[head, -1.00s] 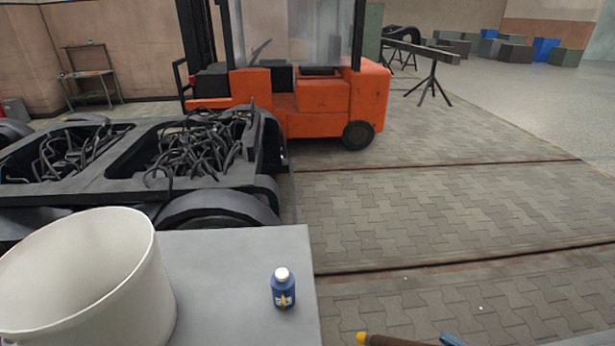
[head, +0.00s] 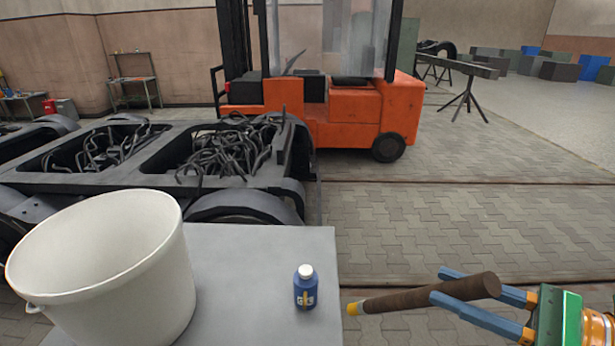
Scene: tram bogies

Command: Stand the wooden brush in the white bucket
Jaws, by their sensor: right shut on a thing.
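The white bucket (head: 150,285) stands upright on the left of the grey table, and the part of its inside that shows is empty. The wooden brush (head: 405,301) is a dark brown rod with a yellow tip at its left end. My right gripper (head: 463,287) is shut on the brush near its thicker right end. The brush lies nearly level in the jaws, off the table's right edge, with its yellow tip pointing left. The bucket is well to the left of the brush. My left gripper is not in view.
A blue bottle with a white cap (head: 305,287) stands on the grey table (head: 240,260) between bucket and brush. A dark bogie frame (head: 165,185) is behind the table. An orange forklift (head: 345,125) stands farther back.

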